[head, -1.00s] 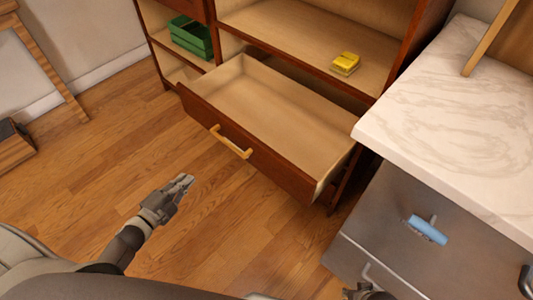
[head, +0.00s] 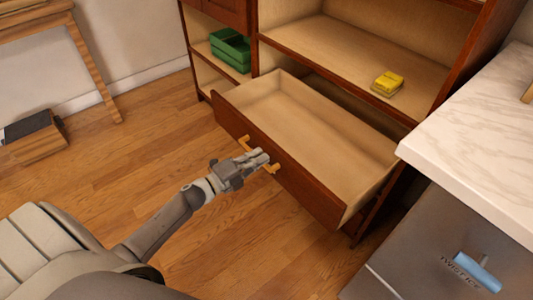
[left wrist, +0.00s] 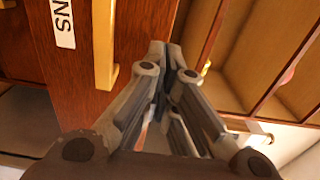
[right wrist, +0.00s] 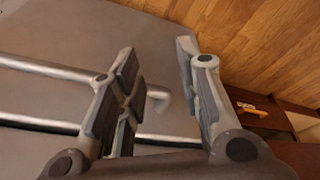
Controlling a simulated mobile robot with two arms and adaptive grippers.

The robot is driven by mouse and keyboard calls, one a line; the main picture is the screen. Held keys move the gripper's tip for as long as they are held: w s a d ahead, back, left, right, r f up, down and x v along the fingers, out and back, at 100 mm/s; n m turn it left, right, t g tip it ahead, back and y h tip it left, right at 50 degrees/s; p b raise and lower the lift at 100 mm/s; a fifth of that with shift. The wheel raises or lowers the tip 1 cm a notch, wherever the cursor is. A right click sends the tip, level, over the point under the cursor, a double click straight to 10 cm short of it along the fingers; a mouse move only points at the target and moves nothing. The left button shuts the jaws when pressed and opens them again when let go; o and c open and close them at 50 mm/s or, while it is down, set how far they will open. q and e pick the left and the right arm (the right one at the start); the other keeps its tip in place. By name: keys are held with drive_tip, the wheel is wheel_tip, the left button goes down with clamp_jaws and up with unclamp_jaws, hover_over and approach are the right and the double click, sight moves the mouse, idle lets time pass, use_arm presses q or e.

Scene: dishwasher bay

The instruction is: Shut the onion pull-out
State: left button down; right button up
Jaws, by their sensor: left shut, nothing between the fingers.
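The pull-out (head: 310,185) stands open and empty from the wooden cabinet, its front facing me. It has a light wooden handle (head: 270,168). In the left wrist view, the handle (left wrist: 104,45) is beside a white label (left wrist: 63,22) ending in "NS"; the rest is cut off. My left gripper (head: 262,158) is shut and empty, in front of the handle's middle and partly hiding it. I cannot tell whether it touches the drawer front. My right gripper (right wrist: 160,75) is open and empty beside grey metal bars, and is out of the head view.
A marble counter (head: 480,140) over a grey unit with a blue handle (head: 477,270) stands close on the right. A green crate (head: 231,50) and a yellow item (head: 387,83) sit on the shelves. The wooden floor before the drawer is clear.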

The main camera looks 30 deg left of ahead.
sight(273, 148)
use_arm(q)
drive_tip(key=x, duration=0.3)
drive_tip(key=shift+w, duration=0.15)
use_arm(e)
drive_tip(key=shift+r, duration=0.85)
drive_tip(key=shift+s+f, duration=0.1)
